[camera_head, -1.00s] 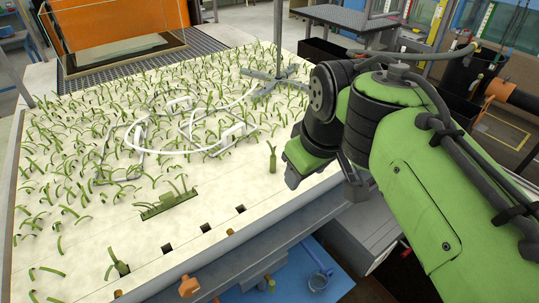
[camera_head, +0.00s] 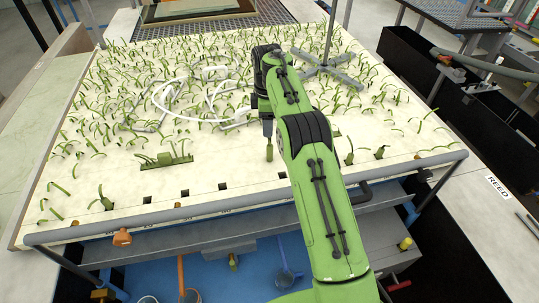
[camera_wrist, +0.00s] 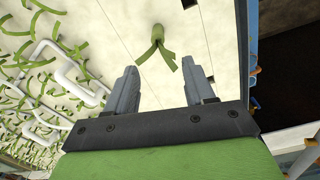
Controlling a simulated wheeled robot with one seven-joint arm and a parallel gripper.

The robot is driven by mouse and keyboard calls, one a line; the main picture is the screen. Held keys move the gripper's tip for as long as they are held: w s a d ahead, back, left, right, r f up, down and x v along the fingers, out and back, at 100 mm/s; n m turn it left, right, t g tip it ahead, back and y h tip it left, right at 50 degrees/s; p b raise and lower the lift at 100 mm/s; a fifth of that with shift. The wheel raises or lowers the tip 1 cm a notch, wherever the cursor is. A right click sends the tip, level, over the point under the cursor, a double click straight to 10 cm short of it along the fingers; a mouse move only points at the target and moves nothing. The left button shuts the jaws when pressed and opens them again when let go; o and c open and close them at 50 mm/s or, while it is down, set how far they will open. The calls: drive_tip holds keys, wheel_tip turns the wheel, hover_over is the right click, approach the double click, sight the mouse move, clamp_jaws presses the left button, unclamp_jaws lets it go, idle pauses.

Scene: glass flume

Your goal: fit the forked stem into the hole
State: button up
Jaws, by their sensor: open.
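A green forked stem (camera_wrist: 158,42) with a thick round base and leaf-like prongs shows just past my fingertips in the wrist view. My gripper (camera_wrist: 160,86) is open and empty, its two grey fingers apart, with the stem beyond the gap between them. In the head view my gripper (camera_head: 267,128) hangs over the pale board, just above a green stem (camera_head: 269,153), partly hiding its top. Dark square holes show along the front of the board, one (camera_head: 222,186) to the left of my gripper. A hole (camera_wrist: 188,3) also shows at the wrist view's top edge.
The pale board (camera_head: 120,175) carries many small green sprigs and looping white pipes (camera_head: 190,110). A green strip with sprigs (camera_head: 166,161) lies left. Other green plugs stand at the front left (camera_head: 106,203) and right (camera_head: 349,158). A grey rail (camera_head: 250,207) edges the front.

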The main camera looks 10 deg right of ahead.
sight(270, 146)
drive_tip(key=f, duration=0.7)
drive_tip(key=shift+w+d+b, duration=0.1)
drive_tip(key=shift+d+b, duration=0.2)
drive_tip(key=shift+b, duration=0.05)
wheel_tip(270, 146, down, 4)
drive_tip(key=shift+f, duration=0.1)
drive_tip(key=shift+d+f, duration=0.1)
drive_tip(key=shift+f, duration=0.25)
clamp_jaws()
wheel_tip(270, 146, up, 10)
drive_tip(key=shift+r+p, duration=0.15)
drive_tip(key=shift+p, duration=0.6)
drive_tip(key=shift+f+m, duration=0.35)
drive_tip(key=shift+m, duration=0.05)
drive_tip(key=s+f+m+b, duration=0.1)
drive_tip(key=f+m, duration=0.1)
drive_tip(key=m, duration=0.2)
drive_tip(key=s+f+m+b, duration=0.2)
drive_tip(key=f+m, duration=0.1)
drive_tip(key=m, duration=0.2)
drive_tip(key=s+f+m+b, duration=0.1)
drive_tip(key=f+m+b, duration=0.1)
drive_tip(key=f+m, duration=0.1)
drive_tip(key=shift+s+f+m, duration=0.15)
drive_tip(key=shift+s+m, duration=0.25)
drive_tip(key=shift+m, duration=0.5)
drive_tip(key=shift+s+m, duration=0.15)
drive_tip(key=shift+m, duration=0.25)
